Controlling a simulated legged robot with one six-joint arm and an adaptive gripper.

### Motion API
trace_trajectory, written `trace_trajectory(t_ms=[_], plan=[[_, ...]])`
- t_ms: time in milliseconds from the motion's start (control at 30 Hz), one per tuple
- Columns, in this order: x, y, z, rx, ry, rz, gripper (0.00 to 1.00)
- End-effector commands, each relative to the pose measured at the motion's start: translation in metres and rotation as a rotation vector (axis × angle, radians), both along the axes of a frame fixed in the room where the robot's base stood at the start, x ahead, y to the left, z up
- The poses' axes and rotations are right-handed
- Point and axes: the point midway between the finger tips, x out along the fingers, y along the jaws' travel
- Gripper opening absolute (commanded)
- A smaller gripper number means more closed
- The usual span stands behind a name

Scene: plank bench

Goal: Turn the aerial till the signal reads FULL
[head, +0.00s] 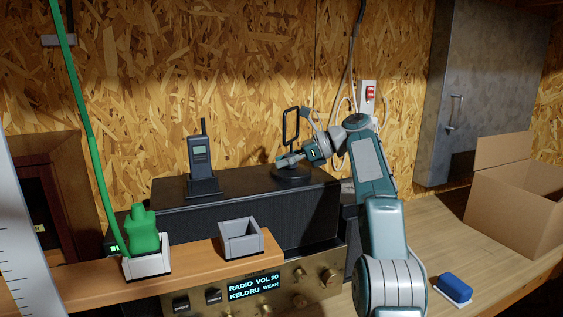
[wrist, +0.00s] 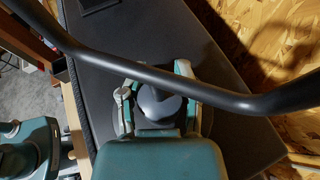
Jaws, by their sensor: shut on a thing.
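The aerial (head: 293,177) is a black upright loop on a round dark base, standing on the black box (head: 250,205). My gripper (head: 286,161) is at the lower part of the loop, just above the base, and is shut on the aerial. In the wrist view the aerial's dark bar (wrist: 250,103) crosses the picture, and my gripper's fingers (wrist: 154,84) sit on either side of a dark grey part below it. The exact grip contact is partly hidden. The radio display (head: 254,286) reads "RADIO VOL 10" and "KELDRU WEAK".
A handheld radio (head: 199,155) stands in a cradle left of the aerial. A blue block (head: 454,288) and cardboard box (head: 510,210) are at right.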

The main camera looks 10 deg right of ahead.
Motion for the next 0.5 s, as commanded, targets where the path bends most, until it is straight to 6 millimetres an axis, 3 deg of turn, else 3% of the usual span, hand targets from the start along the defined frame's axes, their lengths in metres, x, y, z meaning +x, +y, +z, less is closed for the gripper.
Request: trace_trajectory(t_ms=[267,300,333,500], plan=[[0.0008,-0.0026,0.0019,0.002,-0.006,-0.01,0.0],[0.0007,-0.0026,0.0018,0.002,-0.006,-0.01,0.6],[0.0006,-0.0024,0.0017,0.001,-0.005,-0.009,0.64],[0.0004,0.0,0.0014,0.0,-0.003,-0.005,0.64]])
